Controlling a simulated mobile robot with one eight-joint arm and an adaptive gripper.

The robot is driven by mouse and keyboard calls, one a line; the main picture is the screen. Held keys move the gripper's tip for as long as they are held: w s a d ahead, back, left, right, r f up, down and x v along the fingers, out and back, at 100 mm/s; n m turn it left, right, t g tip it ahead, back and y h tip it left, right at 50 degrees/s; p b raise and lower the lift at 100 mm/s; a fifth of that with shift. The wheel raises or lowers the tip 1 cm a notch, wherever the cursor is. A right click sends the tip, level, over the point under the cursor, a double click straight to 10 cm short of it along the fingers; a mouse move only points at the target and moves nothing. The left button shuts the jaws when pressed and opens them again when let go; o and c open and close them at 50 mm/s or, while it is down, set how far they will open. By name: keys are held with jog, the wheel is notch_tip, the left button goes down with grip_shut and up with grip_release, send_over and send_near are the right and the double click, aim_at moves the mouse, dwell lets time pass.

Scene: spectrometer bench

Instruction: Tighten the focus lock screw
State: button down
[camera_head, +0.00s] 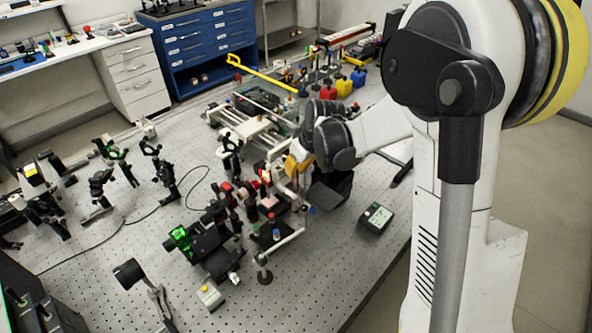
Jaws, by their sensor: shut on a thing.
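My arm reaches in from the right, and its wrist is bent over the optics in the middle of the bench. My gripper (300,168) is at the left end of the wrist, beside the red-lit optical assembly (265,178). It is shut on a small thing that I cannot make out. An orange-yellow patch shows right by the fingers. The focus lock screw cannot be told apart at this size, and my wrist hides part of this area. A second assembly (202,248) with a bright green part stands at the lower left of the red-lit one.
The perforated bench (110,245) has bare room at left. A small meter (376,217) lies right of the optics. Lens posts (100,190) and a loose black cable stand at left. Red, yellow and blue containers (343,86) are behind.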

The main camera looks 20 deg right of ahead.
jog(key=m+h+b, duration=0.1)
jog(key=m, duration=0.2)
jog(key=shift+w+a+m+t, duration=0.1)
jog(key=shift+m+t, duration=0.2)
jog(key=shift+m, duration=0.1)
jog(key=m+h+b, duration=0.1)
jog(key=m, duration=0.2)
jog(key=shift+m+h, duration=0.3)
jog(key=shift+h, duration=0.1)
jog(key=m+h, duration=0.1)
jog(key=m, duration=0.2)
jog(key=m+g+h+b, duration=0.1)
jog(key=m, duration=0.2)
jog(key=m+g, duration=0.1)
jog(key=m, duration=0.2)
jog(key=m+g+h+b, duration=0.1)
jog(key=m, duration=0.2)
jog(key=shift+m, duration=0.4)
jog(key=m+g, duration=0.1)
jog(key=m, duration=0.1)
jog(key=m+g, duration=0.1)
jog(key=m, duration=0.2)
jog(key=shift+g, duration=0.4)
jog(key=shift+m, duration=0.3)
